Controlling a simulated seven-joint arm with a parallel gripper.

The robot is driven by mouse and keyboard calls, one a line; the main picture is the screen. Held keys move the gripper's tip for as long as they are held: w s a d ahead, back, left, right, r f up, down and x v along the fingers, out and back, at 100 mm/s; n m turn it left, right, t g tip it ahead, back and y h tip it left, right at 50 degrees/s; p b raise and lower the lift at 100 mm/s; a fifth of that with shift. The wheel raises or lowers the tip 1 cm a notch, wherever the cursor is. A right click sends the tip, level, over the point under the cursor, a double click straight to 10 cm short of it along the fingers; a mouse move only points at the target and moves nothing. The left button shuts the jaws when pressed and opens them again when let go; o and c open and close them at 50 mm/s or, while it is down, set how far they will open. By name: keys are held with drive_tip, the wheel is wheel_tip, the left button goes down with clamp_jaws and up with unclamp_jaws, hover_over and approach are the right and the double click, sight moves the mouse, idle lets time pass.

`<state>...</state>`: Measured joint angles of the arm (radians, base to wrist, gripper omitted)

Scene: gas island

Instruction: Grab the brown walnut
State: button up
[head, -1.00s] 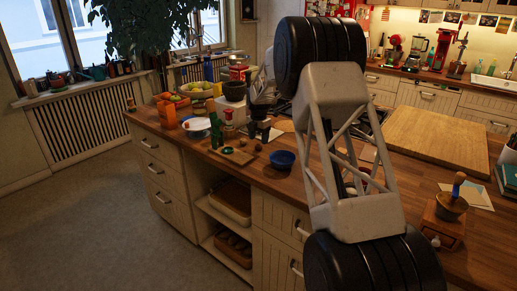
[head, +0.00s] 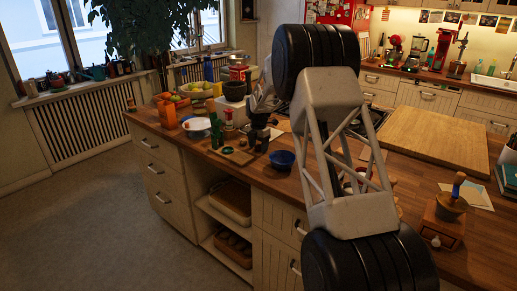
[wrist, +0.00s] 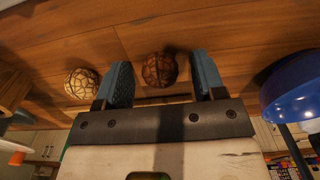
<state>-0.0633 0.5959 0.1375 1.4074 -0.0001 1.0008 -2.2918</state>
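The brown walnut (wrist: 160,69) lies on the wooden countertop in the wrist view, dark and round with a net of lines. My gripper (wrist: 163,72) is open, with one blue finger on each side of the brown walnut and a visible gap at both sides. A lighter, tan walnut (wrist: 82,83) lies just outside the left finger. In the head view my gripper (head: 259,142) is low over the counter, left of the blue bowl, and the brown walnut cannot be made out there.
The blue bowl (head: 281,160) stands close to the right of my gripper; it also shows in the wrist view (wrist: 292,90). A small board (head: 238,156) with a green item, bottles and a white plate (head: 196,127) stand to the left. A large cutting board (head: 435,138) lies right.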

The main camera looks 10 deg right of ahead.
sight(259, 146)
drive_tip(key=c, duration=0.9)
drive_tip(key=shift+r, duration=0.15)
wheel_tip(259, 146, up, 10)
